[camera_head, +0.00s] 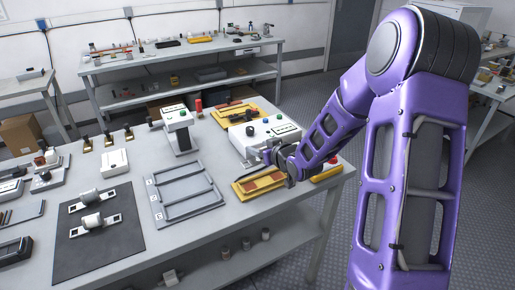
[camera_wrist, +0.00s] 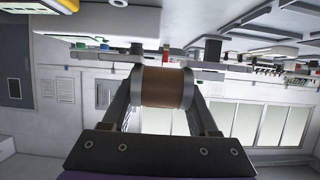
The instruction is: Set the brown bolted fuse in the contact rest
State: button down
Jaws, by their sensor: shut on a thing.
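The brown bolted fuse (camera_wrist: 165,87) is a brown cylinder with grey end caps, seen in the wrist view. My gripper (camera_wrist: 166,98) is shut on it, one finger at each side of the body. A flat metal tab shows at its right end. In the head view my gripper (camera_head: 284,160) is above the right part of the bench, between a yellow tray and a white tester box; the fuse cannot be made out there. I cannot tell for sure which fixture is the contact rest.
A white tester box (camera_head: 254,140) with knobs stands just behind my gripper. A yellow tray (camera_head: 248,194) lies below it. A grey slotted rack (camera_head: 160,213) and a dark mat (camera_head: 88,250) with white bolted fuses (camera_head: 92,222) lie left. A grey press-like stand (camera_head: 181,125) rises behind the rack.

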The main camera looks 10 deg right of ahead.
aim_at(260, 174)
jog(key=shift+f+b, duration=2.45)
jog(key=shift+f, duration=1.1)
jog(key=shift+f+b, duration=1)
jog(key=shift+f, duration=0.05)
jog(key=shift+c, duration=0.4)
grip_release()
jog(key=p+v, duration=0.9)
jog(key=v, duration=0.8)
jog(key=shift+s+d+r, duration=0.1)
